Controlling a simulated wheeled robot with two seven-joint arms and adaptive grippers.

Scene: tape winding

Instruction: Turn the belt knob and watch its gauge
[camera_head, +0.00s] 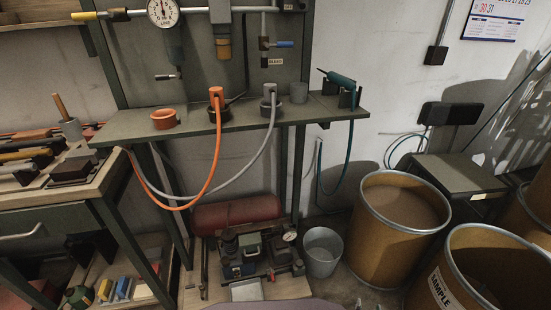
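A round white dial gauge (162,12) with a dark needle is mounted on the back panel at the top left. It reads "L/min" and its top is cut off by the frame edge. A small white gauge (290,236) sits on a dark machine (238,268) on the floor-level board. I cannot tell which gauge belongs to the belt. No knob is clearly marked as the belt knob. A blue-handled valve (284,44) is on the panel to the right of the large dial. Neither of my grippers is in view.
A narrow bench shelf (340,108) carries orange and grey hoses that hang in loops below it. A workbench with tools (40,205) stands at left. A metal bucket (322,254) and large brown drums (385,240) fill the right floor.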

